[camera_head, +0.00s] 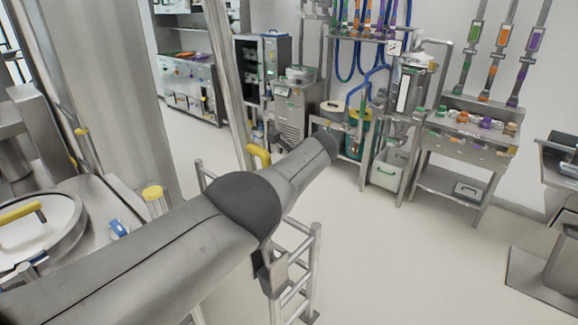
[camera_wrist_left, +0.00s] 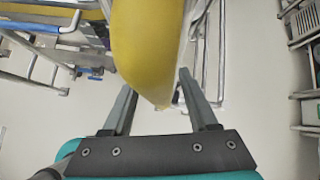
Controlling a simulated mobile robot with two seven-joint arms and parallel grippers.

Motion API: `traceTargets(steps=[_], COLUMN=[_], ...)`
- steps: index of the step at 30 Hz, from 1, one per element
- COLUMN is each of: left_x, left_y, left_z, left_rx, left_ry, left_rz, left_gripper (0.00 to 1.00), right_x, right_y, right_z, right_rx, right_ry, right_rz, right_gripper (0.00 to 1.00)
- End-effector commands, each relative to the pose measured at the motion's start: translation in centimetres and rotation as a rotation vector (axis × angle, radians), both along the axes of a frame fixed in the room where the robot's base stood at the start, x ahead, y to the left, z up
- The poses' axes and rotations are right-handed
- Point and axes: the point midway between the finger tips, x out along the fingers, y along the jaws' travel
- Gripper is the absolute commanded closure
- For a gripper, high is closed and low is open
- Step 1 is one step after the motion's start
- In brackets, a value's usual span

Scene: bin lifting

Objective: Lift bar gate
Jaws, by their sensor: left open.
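In the head view a yellow handle (camera_head: 258,155) shows just behind my left arm, at the lower end of a slanting metal bar (camera_head: 228,85). I cannot tell for certain that this bar is the gate. The left wrist view shows a large yellow grip (camera_wrist_left: 147,40) very close, which looks like the same handle. My left gripper (camera_wrist_left: 156,82) is open, with the lower tip of the yellow grip between its fingertips; I cannot tell whether they touch. My left arm hides this gripper in the head view. My right gripper is in neither view.
A metal ladder-like frame (camera_head: 312,268) stands below my left arm. A steel vessel with a round lid (camera_head: 35,235) is at the left. Shelves, hoses and a metal workbench (camera_head: 470,128) line the back wall. The floor (camera_head: 420,255) at centre right is clear.

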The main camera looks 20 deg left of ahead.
Motion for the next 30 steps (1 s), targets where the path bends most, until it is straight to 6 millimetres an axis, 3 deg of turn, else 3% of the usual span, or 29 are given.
traceTargets(steps=[11, 17, 30], left_x=[-0.9, -1.4, -2.9], left_y=[-2.9, -4.3, -8.9], left_z=[3.6, 4.7, 9.7], left_rx=[-0.002, -0.002, -0.001], left_ry=[-0.001, -0.003, -0.002], left_rz=[-0.003, -0.002, -0.002], left_gripper=[0.41, 0.41, 0.41], right_x=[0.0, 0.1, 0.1], right_y=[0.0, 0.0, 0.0], right_z=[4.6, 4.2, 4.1], right_rx=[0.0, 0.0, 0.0], right_ry=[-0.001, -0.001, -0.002], right_rz=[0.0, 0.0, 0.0], right_gripper=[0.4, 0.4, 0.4])
